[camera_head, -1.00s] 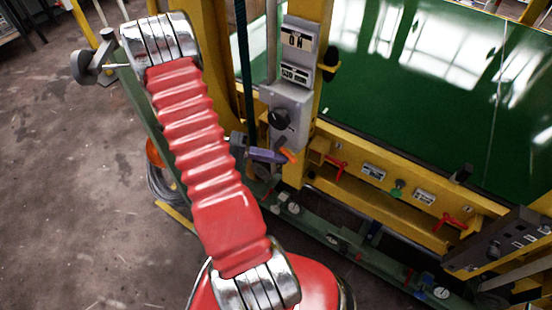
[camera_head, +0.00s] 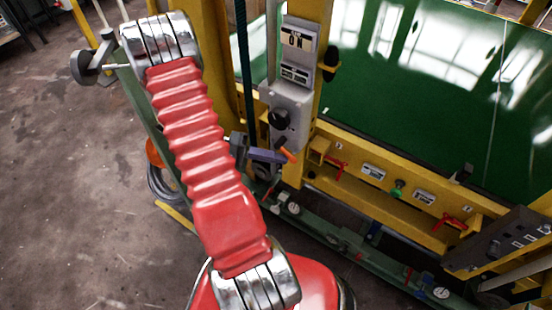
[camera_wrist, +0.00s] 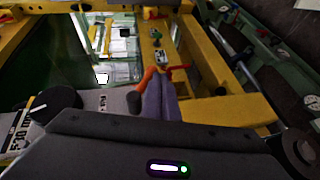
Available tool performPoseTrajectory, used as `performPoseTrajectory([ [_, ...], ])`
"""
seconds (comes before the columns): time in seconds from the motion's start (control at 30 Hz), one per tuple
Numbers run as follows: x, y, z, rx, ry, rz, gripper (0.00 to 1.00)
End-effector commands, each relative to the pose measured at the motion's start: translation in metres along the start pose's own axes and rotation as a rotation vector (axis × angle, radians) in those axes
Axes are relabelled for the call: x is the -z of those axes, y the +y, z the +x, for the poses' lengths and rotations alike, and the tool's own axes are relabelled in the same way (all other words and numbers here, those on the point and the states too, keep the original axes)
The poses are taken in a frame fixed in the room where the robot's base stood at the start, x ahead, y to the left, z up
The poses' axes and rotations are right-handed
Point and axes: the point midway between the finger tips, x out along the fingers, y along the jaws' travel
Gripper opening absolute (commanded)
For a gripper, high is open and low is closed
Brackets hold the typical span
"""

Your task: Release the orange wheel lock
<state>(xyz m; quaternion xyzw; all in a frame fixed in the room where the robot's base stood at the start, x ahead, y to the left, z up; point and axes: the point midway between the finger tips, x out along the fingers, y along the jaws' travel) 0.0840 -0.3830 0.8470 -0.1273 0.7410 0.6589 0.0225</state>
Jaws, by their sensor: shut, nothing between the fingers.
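In the wrist view the orange lever (camera_wrist: 149,76) is just left of my fingertips, above a dark rounded knob (camera_wrist: 135,101). My gripper (camera_head: 280,157) has purple fingers, which are shut and empty beside the lever. In the wrist view my gripper (camera_wrist: 161,76) points toward the yellow frame. I cannot tell whether the fingers touch the lever. My red arm hides part of the frame in the head view.
A grey control box (camera_head: 288,115) with a black knob stands above the lever. Red handles (camera_head: 336,167) (camera_head: 448,222) and a green knob (camera_head: 398,188) line the yellow beam. A green rail with gauges (camera_head: 330,237) runs below. A green panel (camera_head: 420,110) lies behind.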

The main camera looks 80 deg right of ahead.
Motion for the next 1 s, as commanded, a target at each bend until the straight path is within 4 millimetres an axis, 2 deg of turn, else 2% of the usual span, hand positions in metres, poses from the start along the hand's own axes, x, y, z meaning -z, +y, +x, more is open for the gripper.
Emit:
performPoseTrajectory([
  [0.27,0.0,-0.005,-0.002,0.0,0.001,-0.001,0.0],
  [0.6,-0.003,-0.039,-0.011,0.0,0.003,-0.003,0.0],
  [1.0,-0.003,-0.045,-0.082,0.002,0.007,0.0,0.0],
])
